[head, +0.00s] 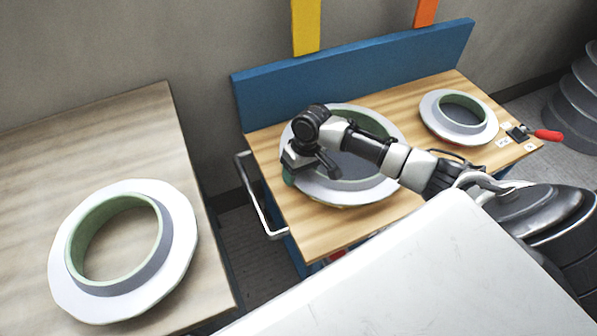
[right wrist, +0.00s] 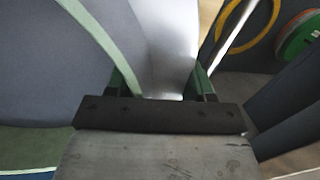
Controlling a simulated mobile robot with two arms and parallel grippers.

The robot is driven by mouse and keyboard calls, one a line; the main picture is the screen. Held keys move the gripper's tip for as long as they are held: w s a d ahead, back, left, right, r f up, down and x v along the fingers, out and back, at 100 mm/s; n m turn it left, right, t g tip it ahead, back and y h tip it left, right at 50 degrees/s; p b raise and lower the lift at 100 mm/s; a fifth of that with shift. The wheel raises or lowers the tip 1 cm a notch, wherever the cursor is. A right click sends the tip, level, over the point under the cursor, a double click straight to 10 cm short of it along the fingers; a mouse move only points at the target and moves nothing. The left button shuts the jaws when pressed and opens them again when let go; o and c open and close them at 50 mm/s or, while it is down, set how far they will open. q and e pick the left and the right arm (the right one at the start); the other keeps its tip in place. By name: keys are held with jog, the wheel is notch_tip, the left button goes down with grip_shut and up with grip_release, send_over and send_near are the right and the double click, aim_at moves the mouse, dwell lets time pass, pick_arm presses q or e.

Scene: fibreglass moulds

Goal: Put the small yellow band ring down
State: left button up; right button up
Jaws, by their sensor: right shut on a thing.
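My right gripper (head: 300,168) is at the left rim of a pale ring mould (head: 383,187) over the wooden bench top. A thin yellowish edge shows under the front of its rim, so I take it as the small yellow band ring; its inner wall looks green-grey. In the right wrist view the green fingers (right wrist: 162,88) are shut on its pale wall (right wrist: 165,35). My arm covers part of the ring. I cannot tell whether it rests on the bench or hangs just above. My left gripper is not in view.
A smaller ring mould (head: 482,132) lies on the bench (head: 300,232) at right, near a red-handled tool (head: 547,135). A blue back panel (head: 350,75) closes the rear. Another ring (head: 180,235) lies on the left table (head: 100,130). A yellow ring (right wrist: 227,55) shows lower down.

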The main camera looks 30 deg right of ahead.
jog(key=o, duration=1.4)
jog(key=shift+r, duration=0.1)
jog(key=p+v, duration=0.1)
jog(key=v, duration=1.1)
jog(key=shift+p, duration=0.4)
